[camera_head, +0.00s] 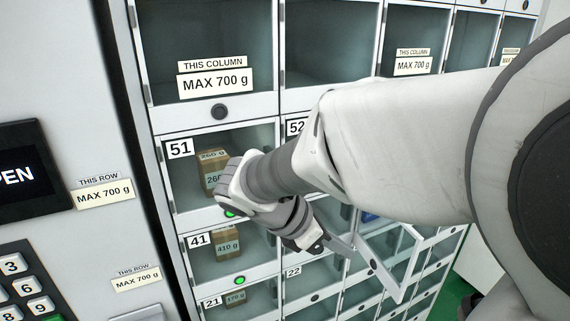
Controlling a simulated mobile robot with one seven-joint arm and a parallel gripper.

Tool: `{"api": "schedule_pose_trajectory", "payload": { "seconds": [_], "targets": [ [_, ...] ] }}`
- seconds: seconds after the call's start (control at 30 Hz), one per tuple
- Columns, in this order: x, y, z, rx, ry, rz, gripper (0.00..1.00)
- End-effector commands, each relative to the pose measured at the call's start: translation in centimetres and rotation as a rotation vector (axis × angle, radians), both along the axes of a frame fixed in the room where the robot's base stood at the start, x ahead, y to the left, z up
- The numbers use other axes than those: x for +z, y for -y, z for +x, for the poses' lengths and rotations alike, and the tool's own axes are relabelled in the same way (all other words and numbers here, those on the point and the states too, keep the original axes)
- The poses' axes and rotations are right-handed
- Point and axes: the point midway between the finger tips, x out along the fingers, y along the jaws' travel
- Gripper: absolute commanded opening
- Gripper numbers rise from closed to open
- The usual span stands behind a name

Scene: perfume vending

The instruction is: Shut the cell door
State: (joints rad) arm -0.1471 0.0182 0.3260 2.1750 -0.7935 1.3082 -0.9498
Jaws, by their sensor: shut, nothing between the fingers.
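An open cell door (407,272) with a pale frame stands swung out from the cabinet, right of the lower middle of the view. My gripper (346,247) is shut and empty, with its tips close to the left side of this door. I cannot tell whether they touch it. My arm crosses the view from the right and hides the upper part of the open cell and its number. A bit of something blue shows behind the door, just under my arm.
Cells 51 (179,149), 41 (199,241) and 21 at the left have closed doors and hold brown boxes, such as the 410 g box (228,246). A keypad (22,285) and a display (26,176) are on the left panel. Green floor shows at lower right.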

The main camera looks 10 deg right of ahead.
Motion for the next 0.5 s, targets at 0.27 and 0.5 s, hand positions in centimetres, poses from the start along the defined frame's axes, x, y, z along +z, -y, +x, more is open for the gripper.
{"api": "schedule_pose_trajectory", "payload": {
  "seconds": [0.27,0.5],
  "targets": [
    [-4.1,4.0,0.6,-0.006,-0.005,0.0,0.0],
    [-6.2,7.6,1.4,-0.008,0.0,0.002,0.0]
  ]
}}
